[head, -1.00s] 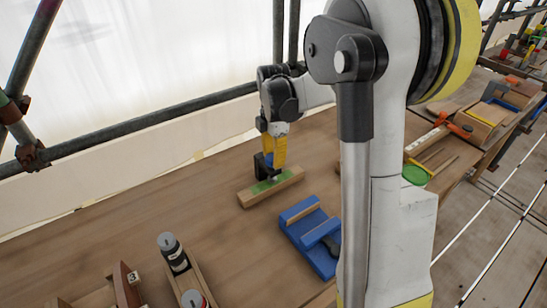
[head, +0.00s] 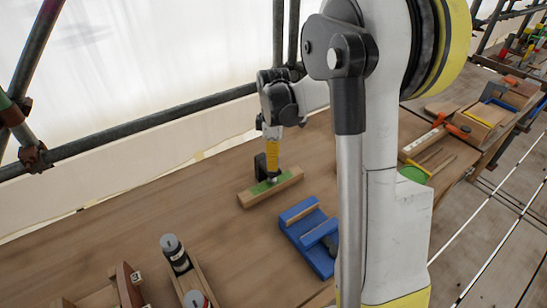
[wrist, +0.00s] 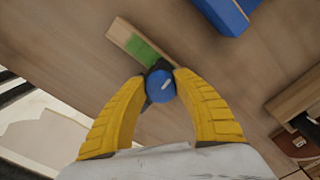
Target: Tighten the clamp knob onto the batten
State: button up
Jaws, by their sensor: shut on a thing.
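The batten (head: 250,197) is a short wooden bar with a green patch on top, lying on the bench; it also shows in the wrist view (wrist: 121,34). A small black clamp (head: 260,167) stands at its green patch. The clamp's blue knob (wrist: 161,90), with a white mark on top, sits between the yellow fingers of my gripper (wrist: 162,76). My gripper points down over the batten in the head view (head: 272,172) and is shut on the knob. The fingers hide the knob in the head view. I cannot tell how closely the clamp presses on the batten.
A blue slotted fixture (head: 308,236) stands right of the batten. Black and grey cylinders (head: 176,254) stand in a wooden rack at the lower left. A scaffold tube (head: 130,128) runs behind the bench. Orange-handled tools lie far right. The bench left of the batten is clear.

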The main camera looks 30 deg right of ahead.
jog(key=m, duration=0.4)
jog(key=shift+a+m+p, duration=0.1)
jog(key=shift+m+p, duration=0.2)
jog(key=shift+p, duration=0.05)
jog(key=m, duration=0.3)
jog(key=shift+s+m, duration=0.1)
jog(key=shift+m, duration=0.3)
jog(key=m+p, duration=0.1)
jog(key=m, duration=0.3)
jog(key=shift+a, duration=0.15)
jog(key=m, duration=0.4)
jog(key=shift+a, duration=0.1)
jog(key=m, duration=0.4)
jog(key=shift+m, duration=0.3)
jog(key=m, duration=0.3)
jog(key=shift+a+m+p, duration=0.1)
jog(key=shift+m+p, duration=0.2)
jog(key=m, duration=0.4)
jog(key=shift+w, duration=0.25)
jog(key=shift+m, duration=1.8)
jog(key=shift+w+m, duration=0.1)
jog(key=shift+m, duration=0.2)
